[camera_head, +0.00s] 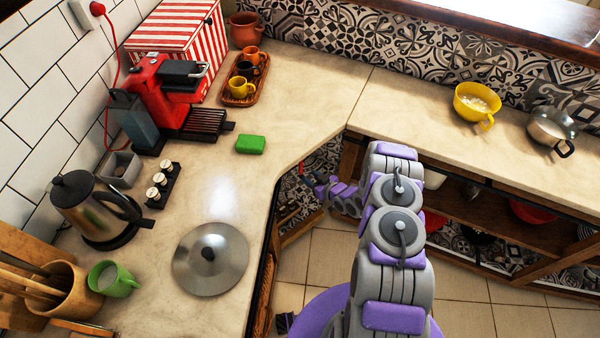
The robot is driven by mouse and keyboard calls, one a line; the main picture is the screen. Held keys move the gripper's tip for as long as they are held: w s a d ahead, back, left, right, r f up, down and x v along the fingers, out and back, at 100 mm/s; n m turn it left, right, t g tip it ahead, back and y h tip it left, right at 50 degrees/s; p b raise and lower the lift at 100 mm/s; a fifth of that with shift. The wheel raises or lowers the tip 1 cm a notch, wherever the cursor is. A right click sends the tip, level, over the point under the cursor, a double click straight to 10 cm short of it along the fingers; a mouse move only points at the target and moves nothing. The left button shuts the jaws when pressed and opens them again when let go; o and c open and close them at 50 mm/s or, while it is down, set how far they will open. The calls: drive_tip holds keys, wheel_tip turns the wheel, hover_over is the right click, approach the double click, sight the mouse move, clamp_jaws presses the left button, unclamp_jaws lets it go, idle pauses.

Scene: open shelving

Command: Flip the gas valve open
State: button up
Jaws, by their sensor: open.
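My arm reaches from the bottom of the picture over the floor, then bends left and down below the counter. My gripper (311,187) is at its far end, small in the picture, in the corner opening under the counter. It points left towards the patterned tiles and is open. I cannot make out the gas valve for certain. Whether the gripper touches anything cannot be told. The counter edge hides part of this corner.
The counter (330,90) overhangs the corner. On it are a steel lid (222,270), a kettle (85,200), a red coffee machine (150,85), a green block (250,144) and a yellow bowl (465,105). An open wooden shelf (500,220) stands right of my arm. Some tiled floor (330,255) is bare.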

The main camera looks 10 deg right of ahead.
sight(302, 171)
drive_tip(key=x, duration=0.3)
drive_tip(key=b+x, duration=0.1)
drive_tip(key=x, duration=0.2)
drive_tip(key=shift+w+f, duration=0.25)
drive_tip(key=shift+w, duration=0.1)
drive_tip(key=shift+w+a+f+b, duration=0.1)
drive_tip(key=shift+w+a+b, duration=0.2)
drive_tip(key=shift+w+a, duration=0.1)
drive_tip(key=shift+d, duration=0.1)
drive_tip(key=shift+c, duration=0.4)
clamp_jaws()
